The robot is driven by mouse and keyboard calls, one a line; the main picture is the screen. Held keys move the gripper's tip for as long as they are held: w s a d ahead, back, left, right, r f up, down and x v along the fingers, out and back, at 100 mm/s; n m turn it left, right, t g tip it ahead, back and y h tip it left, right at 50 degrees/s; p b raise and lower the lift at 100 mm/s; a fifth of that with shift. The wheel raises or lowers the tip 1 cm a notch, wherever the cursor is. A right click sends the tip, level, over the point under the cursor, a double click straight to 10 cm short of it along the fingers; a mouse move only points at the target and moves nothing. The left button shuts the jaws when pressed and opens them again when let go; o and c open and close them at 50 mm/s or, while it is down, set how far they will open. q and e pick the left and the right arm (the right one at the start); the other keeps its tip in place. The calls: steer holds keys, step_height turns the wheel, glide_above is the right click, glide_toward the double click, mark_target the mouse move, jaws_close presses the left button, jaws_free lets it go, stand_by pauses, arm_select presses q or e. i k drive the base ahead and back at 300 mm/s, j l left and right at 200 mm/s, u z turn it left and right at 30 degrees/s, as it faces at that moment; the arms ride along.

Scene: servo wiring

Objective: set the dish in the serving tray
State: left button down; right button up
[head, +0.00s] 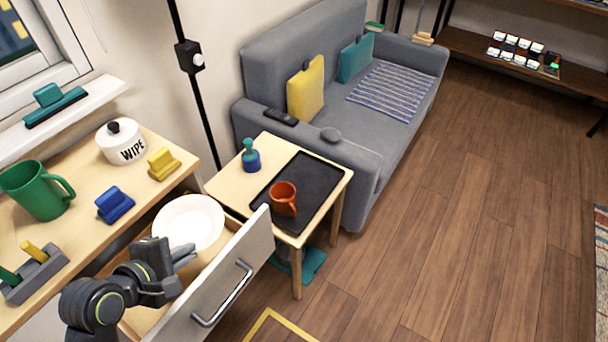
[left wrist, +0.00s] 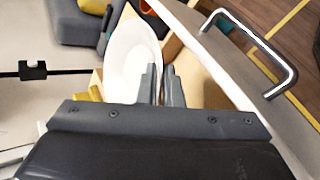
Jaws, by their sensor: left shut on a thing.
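The dish (head: 190,221) is a round white plate at the open drawer, between the counter and the side table. My left gripper (head: 186,254) is shut on its near rim. In the left wrist view the dish (left wrist: 130,58) extends beyond the two grey fingers (left wrist: 161,84), with its edge at the fingertips. I cannot tell how high it is above the drawer floor. The serving tray (head: 315,173) is dark and rectangular, on the small wooden side table, apart from the dish. My right gripper is not in view.
The open drawer's front (head: 222,285) with its metal handle stands between my left arm and the floor. A teal-and-blue bottle (head: 250,156) stands beside the tray. The grey sofa (head: 348,150) is behind the side table.

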mark_target(309, 180)
steer(key=i+l, duration=0.25)
steer(key=l, duration=0.15)
steer(key=i+l, duration=0.2)
steer(key=l, duration=0.2)
steer(key=i+l, duration=0.25)
steer(key=l, duration=0.2)
steer(key=i+l, duration=0.25)
steer(key=l, duration=0.15)
steer(key=i+l+u, duration=0.15)
steer(key=l, duration=0.15)
steer(key=i+l+u, duration=0.15)
steer(key=l, duration=0.15)
steer(key=i+l+u, duration=0.15)
steer(key=l, duration=0.15)
steer(key=l+u, duration=0.15)
steer(key=l, duration=0.15)
steer(key=u, duration=1.15)
